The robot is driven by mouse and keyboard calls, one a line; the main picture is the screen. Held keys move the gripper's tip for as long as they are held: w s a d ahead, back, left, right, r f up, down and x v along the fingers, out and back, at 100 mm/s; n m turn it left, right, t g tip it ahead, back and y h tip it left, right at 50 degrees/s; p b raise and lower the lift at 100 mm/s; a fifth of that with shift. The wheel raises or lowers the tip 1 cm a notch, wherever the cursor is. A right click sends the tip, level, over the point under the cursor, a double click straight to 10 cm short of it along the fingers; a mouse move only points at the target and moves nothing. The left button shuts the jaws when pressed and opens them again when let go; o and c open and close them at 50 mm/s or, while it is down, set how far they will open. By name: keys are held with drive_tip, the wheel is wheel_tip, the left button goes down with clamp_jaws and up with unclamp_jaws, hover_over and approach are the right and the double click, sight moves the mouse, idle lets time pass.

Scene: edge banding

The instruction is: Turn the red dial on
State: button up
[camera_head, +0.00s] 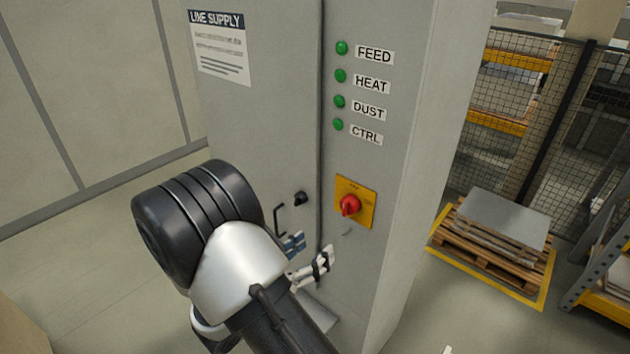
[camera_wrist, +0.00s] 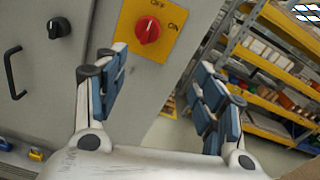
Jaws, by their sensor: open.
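The red dial (camera_head: 349,205) sits on a yellow plate (camera_head: 367,190) on the front of the grey cabinet. In the wrist view the red dial (camera_wrist: 147,29) is at the top, on its yellow plate marked OFF and ON. Its pointer mark faces up toward the OFF label. My gripper (camera_head: 310,256) is below and left of the dial in the head view. In the wrist view my gripper (camera_wrist: 160,95) has its fingers spread wide with nothing between them. The dial lies beyond the left fingertip, apart from it as far as I can tell.
A black knob (camera_head: 300,198) and a black handle (camera_head: 279,218) are on the cabinet door left of the dial. Several green lamps (camera_head: 340,75) are above. A pallet (camera_head: 495,240) and a mesh fence (camera_head: 520,110) stand at the right.

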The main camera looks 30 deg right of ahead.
drive_tip(key=w+n+t, duration=0.1)
drive_tip(key=w, duration=0.1)
drive_tip(key=p, duration=0.3)
approach(345, 211)
drive_tip(key=x, duration=1)
drive_tip(key=shift+w+d, duration=0.1)
drive_tip(key=shift+w, duration=0.05)
drive_tip(key=shift+c, duration=0.2)
drive_tip(key=c, duration=1)
